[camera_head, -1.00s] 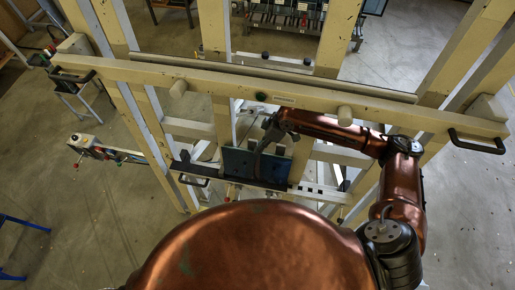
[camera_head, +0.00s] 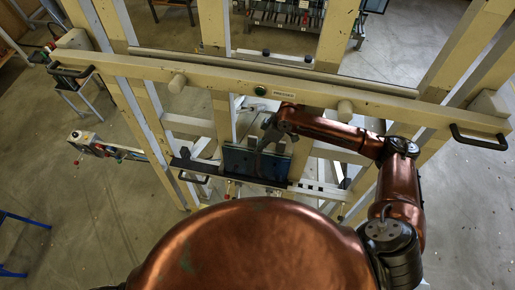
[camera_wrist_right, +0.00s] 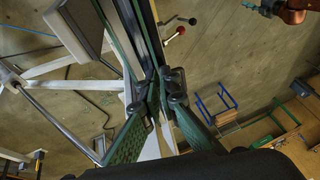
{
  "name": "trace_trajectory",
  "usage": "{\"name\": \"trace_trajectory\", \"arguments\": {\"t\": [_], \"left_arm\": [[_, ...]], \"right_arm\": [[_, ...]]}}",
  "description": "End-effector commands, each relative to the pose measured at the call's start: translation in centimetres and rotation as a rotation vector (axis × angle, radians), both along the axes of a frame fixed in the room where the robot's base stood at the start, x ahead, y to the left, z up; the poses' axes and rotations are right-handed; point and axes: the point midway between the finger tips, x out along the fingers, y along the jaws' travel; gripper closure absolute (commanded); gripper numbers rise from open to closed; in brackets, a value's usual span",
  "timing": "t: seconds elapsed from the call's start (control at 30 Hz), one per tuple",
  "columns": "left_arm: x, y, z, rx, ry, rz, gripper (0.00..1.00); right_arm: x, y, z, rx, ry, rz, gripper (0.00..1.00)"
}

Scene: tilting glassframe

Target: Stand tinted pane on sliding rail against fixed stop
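The tinted pane (camera_head: 240,161), a dark blue-green sheet, stands roughly upright at the lower middle of the frame in the head view. Its lower edge is at the dark sliding rail (camera_head: 200,169); I cannot tell whether they touch. My right gripper (camera_head: 264,148) reaches down over the pane's right part. In the right wrist view, its fingertips (camera_wrist_right: 164,86) are close together on the pane's green edge (camera_wrist_right: 147,42). A small dark block (camera_head: 184,154) stands at the rail's left end; I cannot tell whether it is the fixed stop. My left gripper is not in view.
A long cream beam (camera_head: 220,77) with pegs, end handles and a green button crosses above the pane, close to my right arm. Cream uprights (camera_head: 215,35) stand behind. A control box (camera_head: 85,140) sticks out at left. Floor at lower left is mostly clear.

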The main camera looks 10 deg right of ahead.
Motion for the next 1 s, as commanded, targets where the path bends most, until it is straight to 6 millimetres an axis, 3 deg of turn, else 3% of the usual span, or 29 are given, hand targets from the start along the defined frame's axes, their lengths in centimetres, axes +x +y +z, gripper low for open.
{"name": "trace_trajectory", "arguments": {"t": [0.37,0.7,1.0], "left_arm": [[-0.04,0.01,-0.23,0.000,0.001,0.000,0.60],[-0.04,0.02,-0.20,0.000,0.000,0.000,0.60],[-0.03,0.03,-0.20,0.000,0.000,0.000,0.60]], "right_arm": [[-0.19,-0.46,-1.18,-0.003,0.010,-0.008,1.00],[-0.19,-0.50,-1.16,-0.005,0.009,-0.008,0.75],[-0.26,-0.62,-1.31,-0.007,0.012,-0.008,0.75]]}}
